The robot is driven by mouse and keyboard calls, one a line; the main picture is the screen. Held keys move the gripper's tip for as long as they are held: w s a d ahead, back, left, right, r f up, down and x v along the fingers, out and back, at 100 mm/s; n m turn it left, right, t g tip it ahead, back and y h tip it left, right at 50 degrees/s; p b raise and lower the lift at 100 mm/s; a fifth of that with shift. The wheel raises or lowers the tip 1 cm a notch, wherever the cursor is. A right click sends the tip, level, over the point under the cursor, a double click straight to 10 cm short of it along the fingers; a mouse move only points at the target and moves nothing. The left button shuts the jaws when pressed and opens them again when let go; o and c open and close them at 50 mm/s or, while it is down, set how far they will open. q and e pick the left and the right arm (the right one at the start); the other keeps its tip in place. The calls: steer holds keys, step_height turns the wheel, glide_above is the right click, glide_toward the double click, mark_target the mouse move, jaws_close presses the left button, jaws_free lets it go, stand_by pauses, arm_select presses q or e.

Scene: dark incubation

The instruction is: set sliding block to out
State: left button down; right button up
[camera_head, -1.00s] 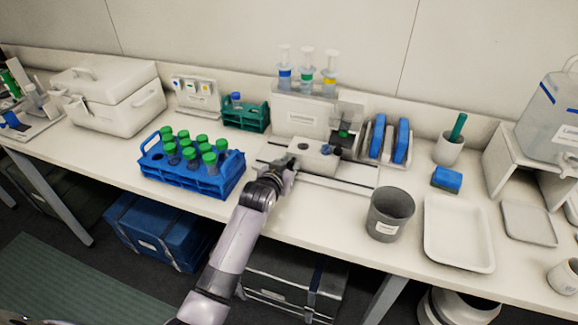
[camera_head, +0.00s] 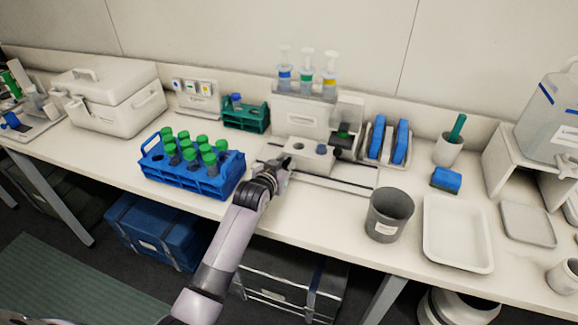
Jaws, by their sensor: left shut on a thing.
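The sliding block (camera_head: 318,158) is a white block with dark round holes in its top. It sits on the rail base (camera_head: 345,184) in front of the white dispenser station (camera_head: 300,118). My left gripper (camera_head: 283,165) is at the block's near left side and is shut on it. The fingers are small and dark here, and the part they hold is hidden. My right gripper is not in view.
A blue rack (camera_head: 182,182) of green-capped tubes stands close left of my left gripper. A grey cup (camera_head: 388,215) and a white tray (camera_head: 457,236) stand to the right. A blue-padded holder (camera_head: 375,156) is right of the station.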

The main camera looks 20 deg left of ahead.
arm_select(q)
steer(key=a, duration=0.7)
steer(key=shift+w+a+p, duration=0.1)
steer(key=shift+w+p, duration=0.05)
steer(key=shift+p, duration=0.15)
steer(key=shift+r, duration=0.1)
steer(key=c, duration=1.8)
jaws_free()
steer(key=o, duration=0.4)
steer(key=shift+a, duration=0.2)
steer(key=shift+d, duration=0.1)
steer(key=v, duration=1.2)
